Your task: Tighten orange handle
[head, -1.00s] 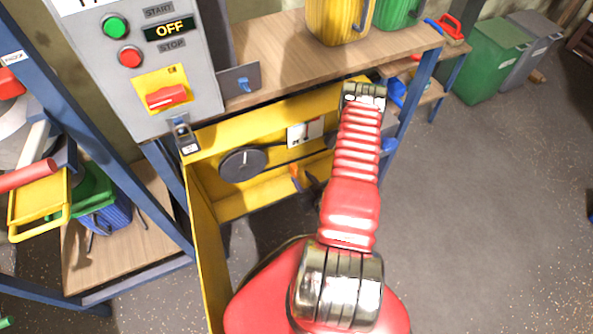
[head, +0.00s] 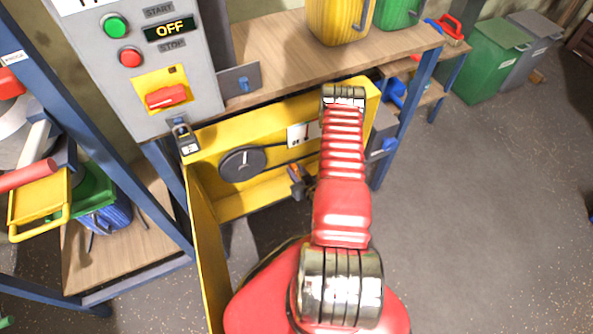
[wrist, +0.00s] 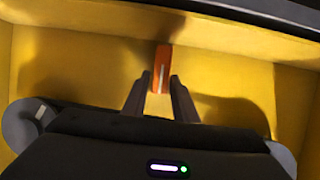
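The orange handle (wrist: 161,62) stands out against the yellow inside of the box in the wrist view. In the head view it is a small orange piece (head: 294,171) at the box's lower right, partly covered by dark gripper parts. My gripper (wrist: 158,79) is open, its two dark fingers spread on either side of the handle's lower end. A gap shows on both sides of the handle, and I cannot tell how deep it lies between the fingers. In the head view my red arm covers the box's right part.
The yellow box (head: 205,142) holds a black pulley (head: 242,164) with a belt. A grey control panel (head: 200,100) reads OFF, with a red switch (head: 166,97) and a padlock (head: 186,140). A wooden bench (head: 280,55) runs behind. Open floor lies right.

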